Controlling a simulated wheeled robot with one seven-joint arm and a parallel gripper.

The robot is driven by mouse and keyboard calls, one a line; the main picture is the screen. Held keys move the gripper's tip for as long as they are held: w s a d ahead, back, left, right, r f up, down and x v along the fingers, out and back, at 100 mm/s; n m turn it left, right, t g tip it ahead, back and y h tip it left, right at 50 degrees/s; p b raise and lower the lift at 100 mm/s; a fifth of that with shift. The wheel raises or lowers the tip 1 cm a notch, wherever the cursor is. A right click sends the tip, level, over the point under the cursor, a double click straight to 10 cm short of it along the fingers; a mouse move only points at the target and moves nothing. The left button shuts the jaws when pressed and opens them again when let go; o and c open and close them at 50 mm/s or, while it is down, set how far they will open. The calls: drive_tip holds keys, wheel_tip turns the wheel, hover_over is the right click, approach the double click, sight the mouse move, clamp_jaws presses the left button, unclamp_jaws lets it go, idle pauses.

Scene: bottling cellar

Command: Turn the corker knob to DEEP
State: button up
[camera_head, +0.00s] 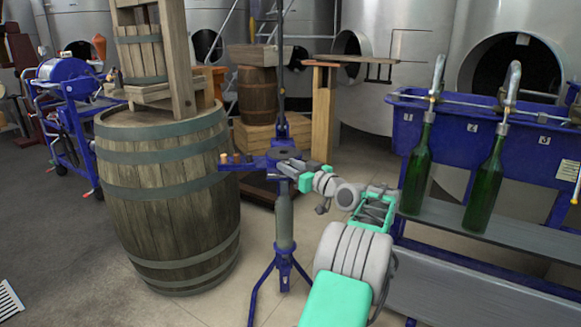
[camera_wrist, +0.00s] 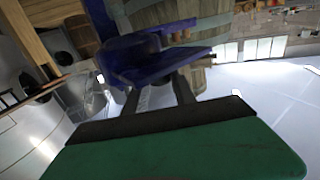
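The blue floor corker (camera_head: 284,250) stands on tripod legs mid-picture in the head view, with a tall dark lever rising from it. Its blue head (camera_head: 262,161) carries a dark round part (camera_head: 283,153) beside my gripper (camera_head: 289,165). I cannot tell whether this part is the knob, and no DEEP mark can be read. In the wrist view the blue head (camera_wrist: 140,62) lies just beyond my gripper (camera_wrist: 157,92). The two dark fingers stand apart with nothing seen held between them. Whether they touch the corker cannot be told.
Several corks (camera_head: 236,158) stand on the corker's left shelf. A large barrel (camera_head: 165,195) with a wooden press is close on the left. On the right, a blue filler (camera_head: 460,128) holds green bottles (camera_head: 486,185) above a grey shelf. Open floor lies in front.

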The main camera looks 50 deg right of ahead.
drive_tip(key=o, duration=0.4)
drive_tip(key=p+v, duration=0.1)
drive_tip(key=v, duration=0.6)
drive_tip(key=shift+s, duration=0.4)
